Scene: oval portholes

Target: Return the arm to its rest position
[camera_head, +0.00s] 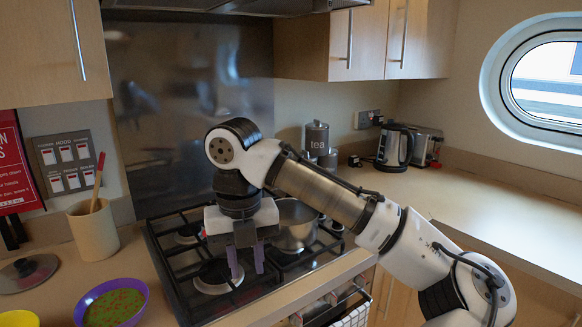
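My arm (325,190) reaches in from the lower right and bends down at the wrist above the gas hob (165,240). My gripper (246,270) points down over the front part of the hob. Its two purple-grey fingers are apart, and nothing shows between them. A steel pan (297,228) stands on the hob behind and to the right of the gripper; my arm and gripper hide part of it. I cannot tell how far the fingertips are above the burner grate.
At left are a purple bowl of green food (113,305), a yellow bowl (20,318), a lid (28,272) and a beige utensil pot (93,228). A kettle (396,148), toaster (427,146) and tea canister (317,137) stand behind. The right worktop (480,205) is mostly clear.

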